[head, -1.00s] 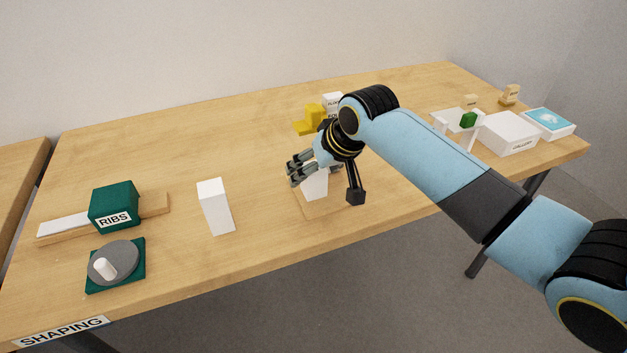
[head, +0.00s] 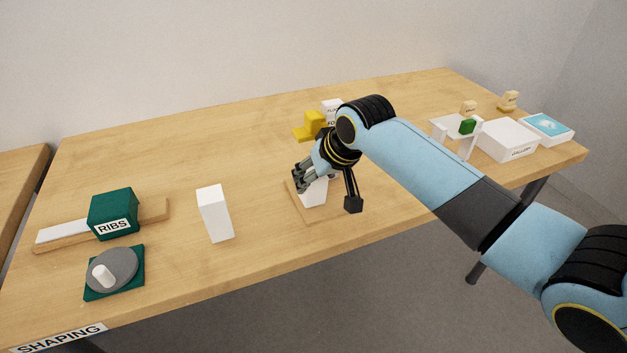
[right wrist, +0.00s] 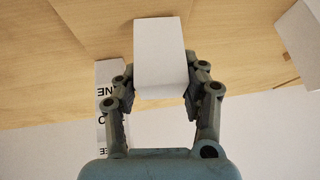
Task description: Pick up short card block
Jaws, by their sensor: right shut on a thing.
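The short white card block (head: 313,194) is on a thin wooden board (head: 318,215) near the table's front middle. My right gripper (head: 301,178) is shut on it and partly hides it in the head view. In the right wrist view the block (right wrist: 160,58) sits between the two fingers of the right gripper (right wrist: 160,88). I cannot tell whether it is clear of the board. A taller white block (head: 215,213) stands upright to the left, apart from the gripper. My left gripper is not in view.
A green RIBS box (head: 113,214) and a grey disc on a green base (head: 113,271) are at the left. A yellow object (head: 312,125) stands behind my gripper. White boxes (head: 507,139) are at the right. The table's back left is clear.

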